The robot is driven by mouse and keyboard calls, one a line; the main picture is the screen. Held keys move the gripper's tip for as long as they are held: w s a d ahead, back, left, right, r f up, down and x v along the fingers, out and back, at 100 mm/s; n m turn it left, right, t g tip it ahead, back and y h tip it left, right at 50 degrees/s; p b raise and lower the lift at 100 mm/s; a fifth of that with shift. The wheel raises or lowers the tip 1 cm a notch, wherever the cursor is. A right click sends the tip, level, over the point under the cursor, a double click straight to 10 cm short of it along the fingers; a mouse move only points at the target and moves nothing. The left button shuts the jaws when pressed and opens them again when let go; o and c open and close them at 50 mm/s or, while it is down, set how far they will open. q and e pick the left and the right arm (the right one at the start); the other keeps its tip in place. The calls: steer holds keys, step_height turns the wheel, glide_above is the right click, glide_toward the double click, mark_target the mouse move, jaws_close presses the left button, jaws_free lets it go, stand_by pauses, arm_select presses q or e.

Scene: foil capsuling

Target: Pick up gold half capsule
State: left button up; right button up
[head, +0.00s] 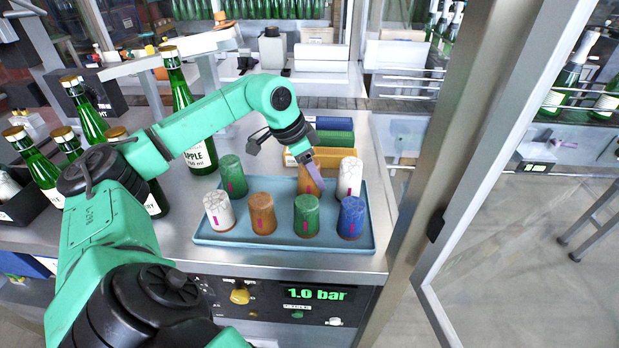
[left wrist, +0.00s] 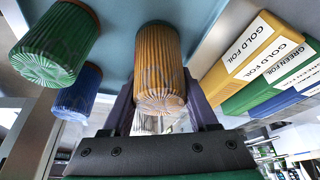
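Two gold capsules stand on the blue tray (head: 205,240): one in the back row (head: 303,184), one in the front row (head: 262,214). My left gripper (head: 313,177) is over the back-row one, a finger crossing in front of it. In the left wrist view this pleated gold capsule (left wrist: 160,62) sits between the two spread fingers (left wrist: 160,105), one on each side. The fingers look very close to its sides; I cannot make out firm contact. The capsule seems to stand on the tray. My right gripper is not in view.
A green capsule (head: 232,176) and a white one (head: 348,178) share the back row; white (head: 218,212), green (head: 306,215) and blue (head: 351,217) capsules stand in front. Foil boxes (head: 330,156) lie behind the tray. Green bottles (head: 178,90) stand to the left.

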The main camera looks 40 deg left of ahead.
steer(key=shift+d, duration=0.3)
